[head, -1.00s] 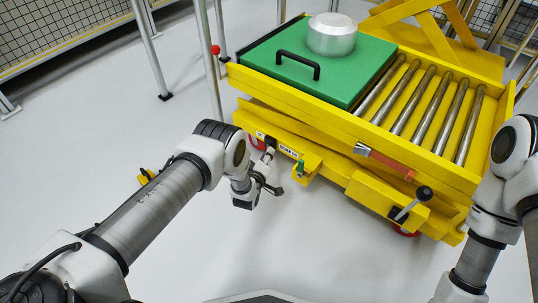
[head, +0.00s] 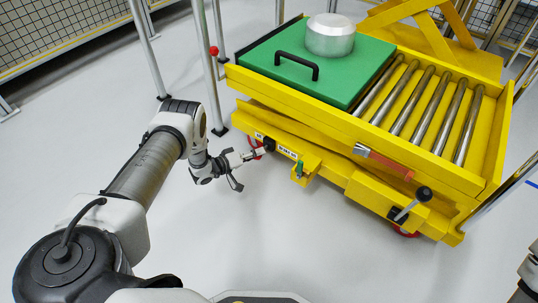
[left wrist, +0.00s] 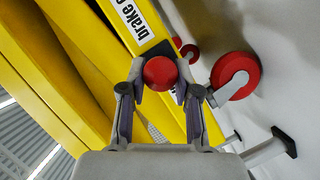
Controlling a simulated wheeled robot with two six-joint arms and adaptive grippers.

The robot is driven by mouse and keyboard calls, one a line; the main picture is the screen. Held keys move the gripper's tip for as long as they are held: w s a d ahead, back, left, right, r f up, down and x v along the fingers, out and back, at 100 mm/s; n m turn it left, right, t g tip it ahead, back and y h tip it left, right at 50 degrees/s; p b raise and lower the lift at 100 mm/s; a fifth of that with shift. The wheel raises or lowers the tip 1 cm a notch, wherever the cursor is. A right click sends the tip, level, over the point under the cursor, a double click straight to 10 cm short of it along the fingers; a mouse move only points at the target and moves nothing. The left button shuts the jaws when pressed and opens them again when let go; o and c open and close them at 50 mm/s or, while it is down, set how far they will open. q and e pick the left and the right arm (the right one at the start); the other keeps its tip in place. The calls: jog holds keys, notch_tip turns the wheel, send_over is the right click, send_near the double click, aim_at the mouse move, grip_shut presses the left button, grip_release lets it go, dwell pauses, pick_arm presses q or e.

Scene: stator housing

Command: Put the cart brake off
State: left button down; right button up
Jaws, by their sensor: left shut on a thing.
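The yellow cart (head: 335,178) stands at the right of the head view. My left gripper (head: 236,168) is at the cart's left front corner, beside the label strip (head: 287,152). In the left wrist view, my left gripper (left wrist: 163,84) is shut on a red ball knob (left wrist: 160,72), with one finger on each side. The knob lies in front of the cart's yellow side, near a label (left wrist: 130,15) reading "brake" and a cut-off word. In the head view the knob is hidden by the gripper. A short pale lever (head: 253,154) runs from the gripper to the cart. My right gripper is out of view.
On the cart are a green plate (head: 318,65) with a black handle and a metal housing (head: 331,38), beside rollers. A black-knobbed lever (head: 412,204) and an orange-red handle (head: 388,163) are on its front. A red caster wheel (left wrist: 236,75) is close by. Posts stand behind my left arm.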

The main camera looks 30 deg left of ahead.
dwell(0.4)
pick_arm(q)
jog(key=c, duration=0.8)
grip_release()
jog(key=v, duration=1.2)
jog(key=shift+w, duration=0.1)
jog(key=shift+a, duration=0.1)
